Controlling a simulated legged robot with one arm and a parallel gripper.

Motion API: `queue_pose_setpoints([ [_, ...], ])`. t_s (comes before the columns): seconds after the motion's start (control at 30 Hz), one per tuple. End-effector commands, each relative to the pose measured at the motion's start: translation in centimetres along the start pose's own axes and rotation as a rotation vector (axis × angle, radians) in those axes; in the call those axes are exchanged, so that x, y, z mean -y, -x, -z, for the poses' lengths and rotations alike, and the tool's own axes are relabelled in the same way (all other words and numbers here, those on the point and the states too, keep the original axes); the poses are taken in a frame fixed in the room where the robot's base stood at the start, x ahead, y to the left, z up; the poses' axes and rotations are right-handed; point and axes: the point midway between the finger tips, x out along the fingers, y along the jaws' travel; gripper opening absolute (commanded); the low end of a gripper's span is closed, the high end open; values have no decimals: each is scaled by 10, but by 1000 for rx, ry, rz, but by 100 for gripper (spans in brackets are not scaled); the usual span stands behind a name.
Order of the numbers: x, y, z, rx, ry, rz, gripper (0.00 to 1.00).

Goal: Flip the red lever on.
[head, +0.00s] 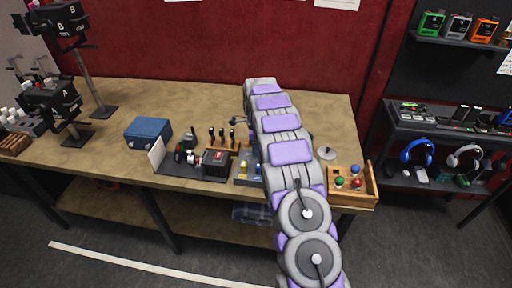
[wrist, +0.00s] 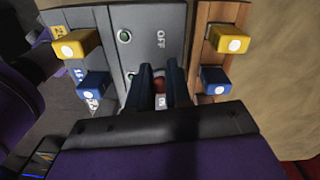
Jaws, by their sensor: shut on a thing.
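The red lever (wrist: 159,86) shows as a small red patch low on a grey panel (wrist: 152,22) in the wrist view. My gripper (wrist: 160,70) has its two dark fingers on either side of it, shut on it. The word OFF is printed on the panel above the fingers, turned sideways. Most of the lever and the lower panel are hidden by my fingers and gripper body. In the head view my arm covers this spot, and neither the lever nor my gripper can be made out.
Yellow blocks (wrist: 76,44) (wrist: 227,39) and blue blocks (wrist: 92,84) (wrist: 215,81) flank my fingers closely. On the workbench (head: 200,98) stand a blue box (head: 148,132), a black box with a red top (head: 216,163) and a wooden tray (head: 350,196) with coloured balls.

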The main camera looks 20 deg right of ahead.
Motion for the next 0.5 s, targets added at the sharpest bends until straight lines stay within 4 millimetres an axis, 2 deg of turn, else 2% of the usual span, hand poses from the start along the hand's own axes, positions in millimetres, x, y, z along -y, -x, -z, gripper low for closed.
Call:
queue_pose_setpoints([
  [0.27,2,1,1,14,-1,7,0],
  [0.5,0,5,5,113,-1,21,0],
])
